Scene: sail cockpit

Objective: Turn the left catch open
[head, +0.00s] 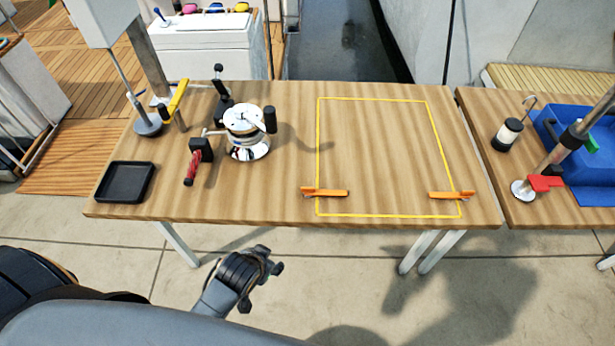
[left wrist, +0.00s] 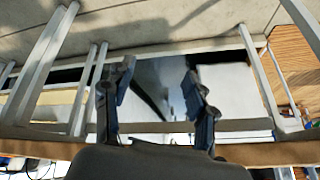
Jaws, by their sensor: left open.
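The left catch (head: 325,192) is an orange lever lying flat on the wooden table, across the lower left corner of a yellow outlined rectangle (head: 318,150). It points left to right and crosses the yellow line. A matching orange right catch (head: 452,195) lies across the lower right corner. My left gripper (head: 266,270) is in front of the table's near edge, below and left of the left catch and apart from it. In the left wrist view my left gripper (left wrist: 160,82) has its fingers spread with nothing between them. No catch can be made out there. My right gripper is not in view.
The table (head: 390,150) has a clear middle inside the outline. A chrome winch (head: 247,130), a red-handled lever (head: 192,168), a yellow-handled lever (head: 177,98) and a black tray (head: 125,182) stand on its left. A second table on the right holds a blue bin (head: 590,160).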

